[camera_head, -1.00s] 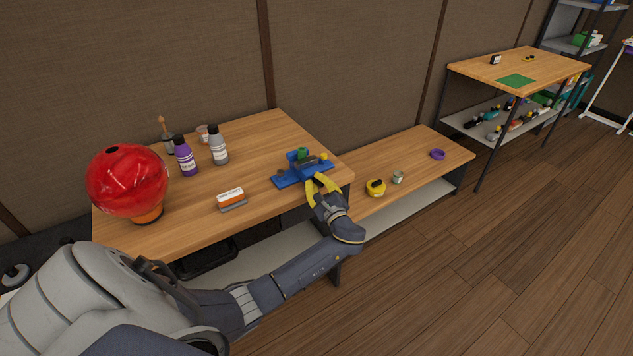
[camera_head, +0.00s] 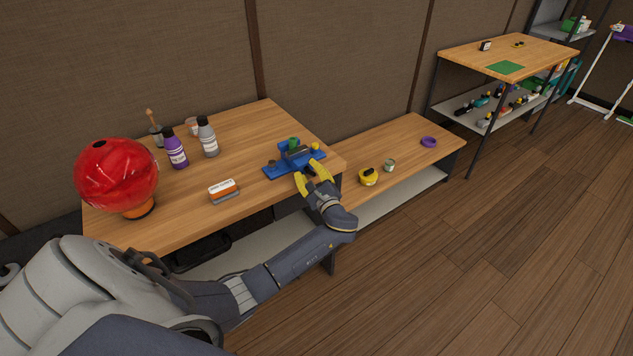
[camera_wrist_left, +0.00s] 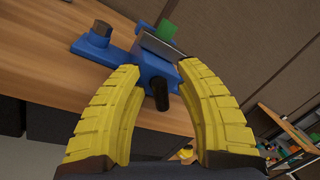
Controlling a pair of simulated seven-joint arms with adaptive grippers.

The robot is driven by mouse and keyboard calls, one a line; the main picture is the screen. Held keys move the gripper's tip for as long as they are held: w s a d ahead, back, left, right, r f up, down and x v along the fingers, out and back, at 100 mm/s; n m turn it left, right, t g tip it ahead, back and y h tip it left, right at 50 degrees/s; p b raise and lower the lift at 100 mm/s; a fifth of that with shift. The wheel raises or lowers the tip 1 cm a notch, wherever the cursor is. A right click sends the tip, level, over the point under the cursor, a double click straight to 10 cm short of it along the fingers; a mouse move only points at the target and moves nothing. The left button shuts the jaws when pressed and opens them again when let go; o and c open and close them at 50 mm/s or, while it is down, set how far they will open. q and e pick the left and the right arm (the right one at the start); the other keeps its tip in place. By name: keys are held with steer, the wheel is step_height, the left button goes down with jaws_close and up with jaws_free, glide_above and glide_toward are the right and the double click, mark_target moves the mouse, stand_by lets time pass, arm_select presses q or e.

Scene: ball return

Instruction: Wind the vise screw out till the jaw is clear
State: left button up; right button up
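The blue vise (camera_head: 284,168) stands near the right front corner of the wooden workbench. In the left wrist view the vise (camera_wrist_left: 117,55) shows a grey jaw piece (camera_wrist_left: 160,46) with a green piece (camera_wrist_left: 166,29) beside it. A black screw handle (camera_wrist_left: 161,95) points from the blue body toward my gripper. My left gripper (camera_head: 310,174) is at the front of the vise, its yellow fingers spread. In the left wrist view the gripper (camera_wrist_left: 158,74) has its fingers on either side of the handle, with gaps showing. My right gripper is not in view.
An orange-and-white block (camera_head: 224,191), a purple bottle (camera_head: 175,150), a grey bottle (camera_head: 208,138) and a red globe (camera_head: 117,173) stand on the workbench. A lower bench (camera_head: 400,141) to the right holds a yellow object (camera_head: 368,178), a small can (camera_head: 389,166) and a purple ring (camera_head: 429,141).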

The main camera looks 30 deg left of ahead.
arm_select(q)
steer(key=shift+w+r+m, duration=0.1)
steer(key=shift+r+m, duration=0.05)
steer(key=shift+m, duration=0.95)
steer(key=m, duration=0.3)
steer(key=m+h, duration=0.1)
steer(key=shift+w+d+r+m, duration=0.1)
steer(key=shift+w+r+m, duration=0.05)
steer(key=shift+w+m, duration=0.25)
steer(key=v, duration=1.7)
steer(key=shift+d, duration=0.3)
steer(key=shift+o, duration=0.3)
steer(key=shift+s+r, duration=0.1)
steer(key=shift+r, duration=0.05)
